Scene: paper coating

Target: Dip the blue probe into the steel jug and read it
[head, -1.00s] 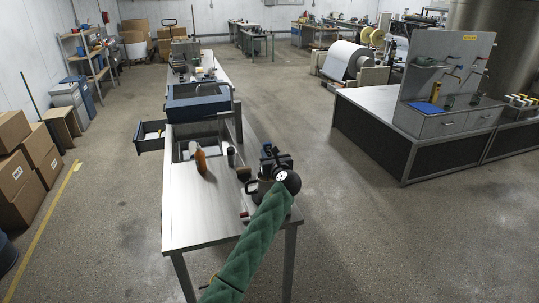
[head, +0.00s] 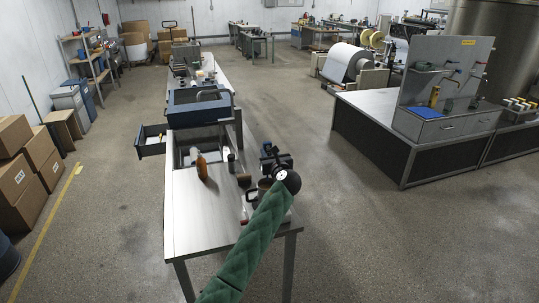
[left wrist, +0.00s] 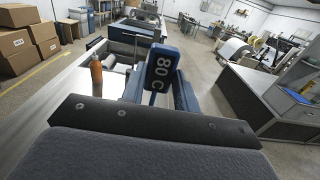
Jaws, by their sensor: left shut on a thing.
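My left gripper (head: 270,153) is at the end of the green-sleeved arm, over the right side of the steel bench (head: 205,225). It is shut on the blue probe, whose display (left wrist: 162,68) reads 80 C, set sideways, in the left wrist view. The probe's lower end is hidden there. My right gripper is in neither view.
An orange bottle (head: 202,168) and a dark cylinder (head: 231,162) stand on the bench left of my gripper. A blue-framed unit (head: 198,108) is further back. The bench's left front is clear. Another workbench (head: 365,105) stands across an open floor to the right.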

